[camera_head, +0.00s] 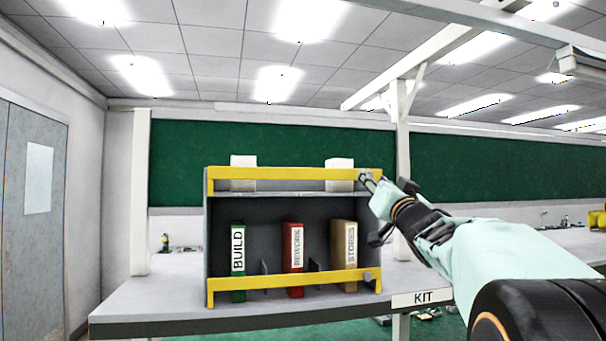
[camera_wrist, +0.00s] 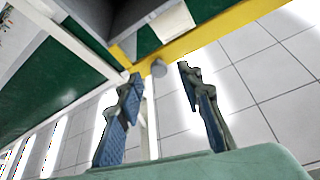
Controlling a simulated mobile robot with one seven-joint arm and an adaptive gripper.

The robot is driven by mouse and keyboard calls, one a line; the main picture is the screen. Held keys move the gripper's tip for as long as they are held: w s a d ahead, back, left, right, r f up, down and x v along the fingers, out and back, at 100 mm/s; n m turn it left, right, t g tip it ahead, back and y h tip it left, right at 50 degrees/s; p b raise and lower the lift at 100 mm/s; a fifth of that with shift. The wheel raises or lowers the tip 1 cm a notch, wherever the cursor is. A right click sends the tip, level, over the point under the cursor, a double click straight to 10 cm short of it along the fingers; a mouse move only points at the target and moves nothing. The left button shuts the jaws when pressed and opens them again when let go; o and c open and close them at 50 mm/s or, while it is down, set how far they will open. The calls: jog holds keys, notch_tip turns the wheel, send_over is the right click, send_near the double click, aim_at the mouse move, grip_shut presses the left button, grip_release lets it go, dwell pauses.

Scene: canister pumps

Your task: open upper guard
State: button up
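The upper guard is a yellow bar (camera_head: 280,173) across the top front of a dark shelf unit (camera_head: 218,225). It also crosses the top of the wrist view (camera_wrist: 205,38). A small grey knob (camera_wrist: 159,69) sits near the guard's right end. My gripper (camera_head: 369,182) is at that right end. In the wrist view its two fingers (camera_wrist: 160,76) are apart, with the knob showing in the gap near the fingertips. I cannot tell whether the fingers touch it. The guard lies level across the unit.
A lower yellow guard (camera_head: 290,284) crosses the bottom front. Behind it stand green BUILD (camera_head: 238,265), red REWORK (camera_head: 293,265) and tan STORES (camera_head: 343,240) binders. White boxes (camera_head: 243,161) (camera_head: 339,163) stand behind the upper guard. The unit stands on a grey bench (camera_head: 150,300); a white post (camera_head: 403,140) rises right.

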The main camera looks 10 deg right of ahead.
aim_at(370, 172)
jog(key=shift+p+x, duration=0.3)
jog(key=shift+x, duration=1.6)
grip_shut()
